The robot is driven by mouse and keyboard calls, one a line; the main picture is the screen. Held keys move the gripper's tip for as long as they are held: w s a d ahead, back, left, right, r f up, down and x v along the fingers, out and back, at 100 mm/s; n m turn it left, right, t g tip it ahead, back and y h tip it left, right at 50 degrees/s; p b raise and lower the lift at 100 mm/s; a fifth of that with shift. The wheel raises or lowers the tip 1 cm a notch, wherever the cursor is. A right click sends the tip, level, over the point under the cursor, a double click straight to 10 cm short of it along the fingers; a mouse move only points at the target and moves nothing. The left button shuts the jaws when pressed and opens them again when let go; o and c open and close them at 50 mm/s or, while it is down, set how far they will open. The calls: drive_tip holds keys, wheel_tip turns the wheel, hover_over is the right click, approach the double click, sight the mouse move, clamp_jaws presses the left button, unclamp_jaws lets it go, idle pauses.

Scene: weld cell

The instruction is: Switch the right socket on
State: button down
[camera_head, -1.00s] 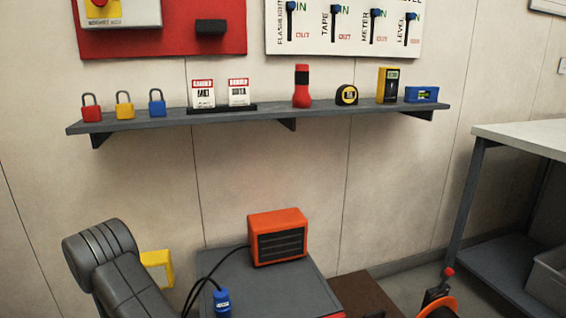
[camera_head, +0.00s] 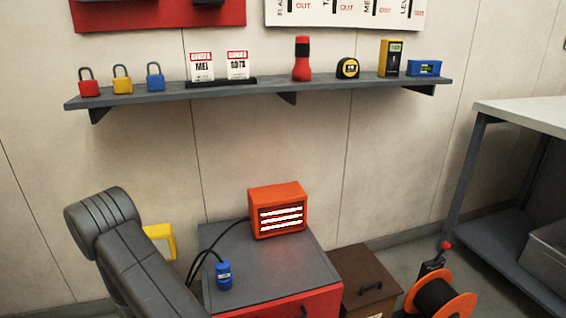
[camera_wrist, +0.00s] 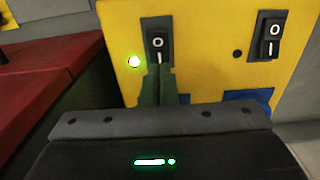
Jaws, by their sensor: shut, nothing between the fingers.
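In the wrist view a yellow socket panel (camera_wrist: 205,20) carries two black rocker switches marked 0 and I. The tips of my gripper (camera_wrist: 160,80) are shut and empty, at the lower part of the left rocker switch (camera_wrist: 158,42); whether they touch it I cannot tell. A lamp (camera_wrist: 134,61) beside that switch is lit greenish white. The right rocker switch (camera_wrist: 269,36) has a dark lamp (camera_wrist: 237,54) to its left. A blue socket (camera_wrist: 248,96) shows partly below it, cut off by my gripper body. In the head view my arm hides my gripper.
An orange heater (camera_head: 277,211) with glowing bars stands on a grey-topped cabinet (camera_head: 250,265). A blue plug (camera_head: 223,275) with black cable lies there. A wall shelf (camera_head: 270,88) holds padlocks, tags and tools. A cable reel (camera_head: 440,297) and brown box (camera_head: 362,278) stand to the right.

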wheel_tip(320, 180, up, 5)
drive_tip(key=shift+f+p, duration=0.15)
drive_tip(key=shift+p, duration=1)
drive_tip(key=shift+f+b, duration=2)
drive_tip(key=shift+f, duration=1.55)
drive_tip(key=shift+r, duration=0.1)
drive_tip(key=shift+r, duration=0.15)
